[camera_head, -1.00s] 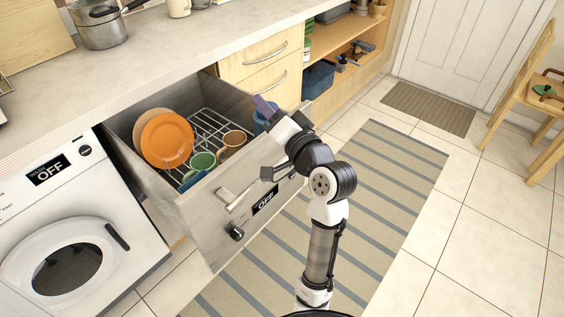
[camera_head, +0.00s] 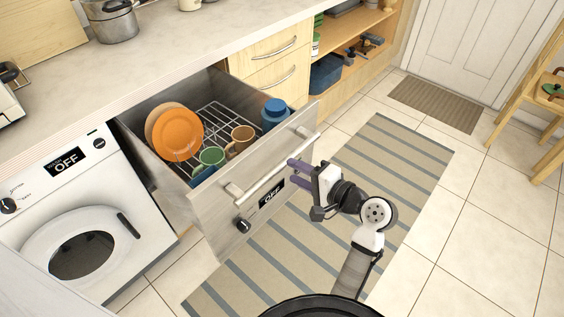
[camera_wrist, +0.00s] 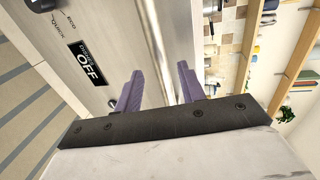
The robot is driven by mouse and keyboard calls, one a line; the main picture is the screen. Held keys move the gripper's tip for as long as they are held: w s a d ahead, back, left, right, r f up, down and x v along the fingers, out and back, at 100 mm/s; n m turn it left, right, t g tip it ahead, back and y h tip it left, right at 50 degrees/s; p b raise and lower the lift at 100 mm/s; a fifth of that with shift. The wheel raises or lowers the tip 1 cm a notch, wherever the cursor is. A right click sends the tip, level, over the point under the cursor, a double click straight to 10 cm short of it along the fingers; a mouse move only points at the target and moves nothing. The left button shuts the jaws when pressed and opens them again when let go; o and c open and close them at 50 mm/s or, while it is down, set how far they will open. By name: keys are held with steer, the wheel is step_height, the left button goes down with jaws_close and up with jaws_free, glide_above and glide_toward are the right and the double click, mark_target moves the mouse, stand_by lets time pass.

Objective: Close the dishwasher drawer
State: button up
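The dishwasher drawer (camera_head: 233,206) is pulled well out from under the counter, with a metal front, a bar handle (camera_head: 278,169) and an "OFF" display. In it are orange plates (camera_head: 177,134), a green mug (camera_head: 210,158), a brown mug (camera_head: 240,140) and a blue container (camera_head: 274,114) on a wire rack. My gripper (camera_head: 296,173), with purple fingers, is in front of the drawer front near the right part of the handle.
A white washing machine (camera_head: 75,215) stands left of the drawer. Wooden drawers (camera_head: 272,62) and open shelves are to the right. A striped rug (camera_head: 400,160) lies on the tiled floor before the drawer. A wooden chair (camera_head: 540,105) is at far right.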

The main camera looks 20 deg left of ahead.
mark_target(285, 167)
steer(key=shift+p+x, duration=0.3)
steer(key=shift+x, duration=2.45)
jaws_close()
